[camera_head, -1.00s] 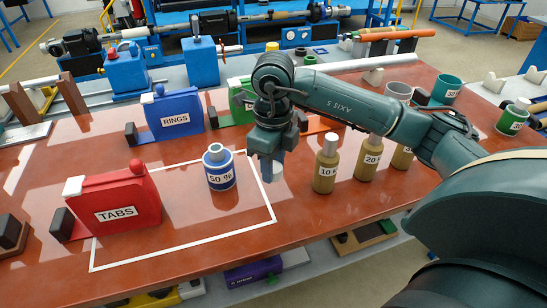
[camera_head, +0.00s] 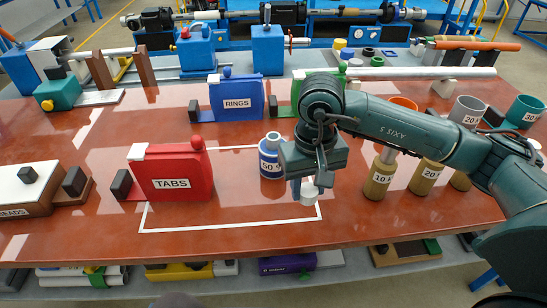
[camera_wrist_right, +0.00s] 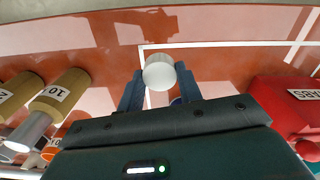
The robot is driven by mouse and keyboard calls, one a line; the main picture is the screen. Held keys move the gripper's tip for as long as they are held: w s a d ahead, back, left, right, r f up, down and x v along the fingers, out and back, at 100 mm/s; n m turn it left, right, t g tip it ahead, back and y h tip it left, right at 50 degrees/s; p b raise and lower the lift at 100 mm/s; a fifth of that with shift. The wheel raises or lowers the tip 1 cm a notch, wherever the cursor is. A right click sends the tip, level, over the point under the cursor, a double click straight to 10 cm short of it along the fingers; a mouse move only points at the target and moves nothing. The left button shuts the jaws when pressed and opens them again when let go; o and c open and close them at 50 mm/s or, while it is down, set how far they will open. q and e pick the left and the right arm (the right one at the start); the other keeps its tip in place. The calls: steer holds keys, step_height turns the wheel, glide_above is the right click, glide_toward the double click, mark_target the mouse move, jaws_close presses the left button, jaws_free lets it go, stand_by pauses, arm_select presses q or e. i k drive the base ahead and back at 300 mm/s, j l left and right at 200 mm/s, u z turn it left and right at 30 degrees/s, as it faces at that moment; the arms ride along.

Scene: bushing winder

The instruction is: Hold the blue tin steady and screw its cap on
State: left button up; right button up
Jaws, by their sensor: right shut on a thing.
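The blue tin (camera_head: 271,163) with a white "50" label stands upright on the red table, inside the white outline. Its narrower neck shows bare, and its right side is partly hidden by my right gripper. My right gripper (camera_head: 305,188) points down just right of and in front of the tin, shut on a white round cap (camera_head: 309,192). In the right wrist view the cap (camera_wrist_right: 159,72) sits between the two blue-grey fingertips. My left gripper is not in view.
A red TABS box (camera_head: 172,172) stands left of the tin, and a blue RINGS box (camera_head: 237,98) behind it. Tan weighted bottles (camera_head: 379,178) stand to the right under my right arm. The front of the white outline (camera_head: 230,224) is clear.

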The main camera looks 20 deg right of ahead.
mark_target(268, 146)
steer(key=k+l+u, duration=0.15)
steer(key=l, duration=0.3)
steer(key=k+l+u, duration=0.2)
steer(key=l, duration=0.2)
steer(key=k+l+u, duration=0.15)
steer(key=l, duration=0.25)
steer(key=k+l+u, duration=0.15)
steer(key=l, duration=0.25)
